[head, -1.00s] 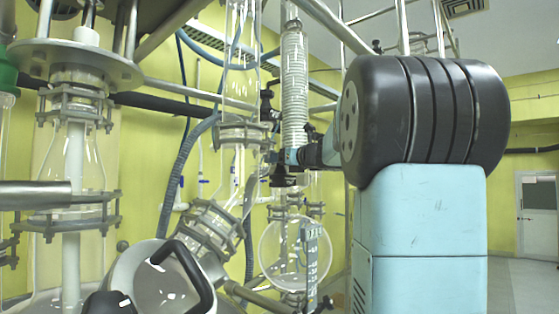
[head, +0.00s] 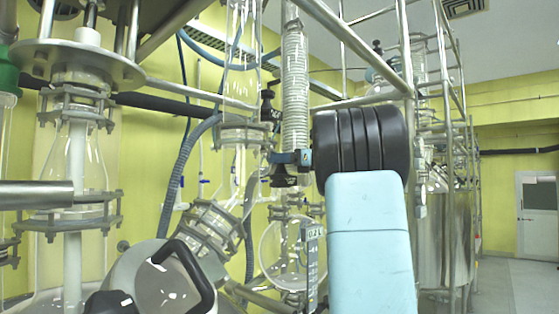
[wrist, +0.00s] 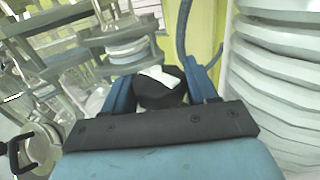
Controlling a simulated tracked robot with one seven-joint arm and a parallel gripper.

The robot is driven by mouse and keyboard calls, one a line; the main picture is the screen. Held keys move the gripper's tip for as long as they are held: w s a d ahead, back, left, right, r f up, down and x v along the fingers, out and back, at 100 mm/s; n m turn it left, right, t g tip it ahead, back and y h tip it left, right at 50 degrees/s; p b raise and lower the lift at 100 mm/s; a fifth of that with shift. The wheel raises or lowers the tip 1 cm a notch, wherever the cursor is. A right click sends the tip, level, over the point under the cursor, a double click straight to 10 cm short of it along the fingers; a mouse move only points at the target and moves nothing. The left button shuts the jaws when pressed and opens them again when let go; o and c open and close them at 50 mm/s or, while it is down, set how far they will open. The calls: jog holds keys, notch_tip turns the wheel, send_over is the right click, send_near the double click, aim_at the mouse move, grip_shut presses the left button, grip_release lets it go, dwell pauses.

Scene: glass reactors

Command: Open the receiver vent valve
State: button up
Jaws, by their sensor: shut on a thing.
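In the wrist view, a round black knob (wrist: 158,92) with a white mark on top sits between the two blue fingers of my gripper (wrist: 162,88). The fingers are shut on its sides. I take it to be the receiver vent valve's knob. In the head view, my gripper (head: 289,158) is at the foot of the ribbed hose, and the knob is hard to make out there. The round glass receiver flask (head: 283,258) hangs below the gripper. The valve's inner position cannot be seen.
The ribbed hose (head: 295,75) rises close beside my gripper; it is large at right in the wrist view (wrist: 270,70). A glass column (head: 240,75) stands to the left. Metal rails (head: 365,45) cross behind my arm. Floor at far right is clear.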

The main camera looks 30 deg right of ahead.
jog(key=shift+s+d+r, duration=0.15)
jog(key=shift+d+r, duration=0.05)
jog(key=shift+r, duration=0.15)
jog(key=o, duration=0.7)
jog(key=shift+o, duration=0.2)
jog(key=v, duration=0.8)
jog(key=shift+f, duration=0.2)
jog(key=shift+s, duration=0.15)
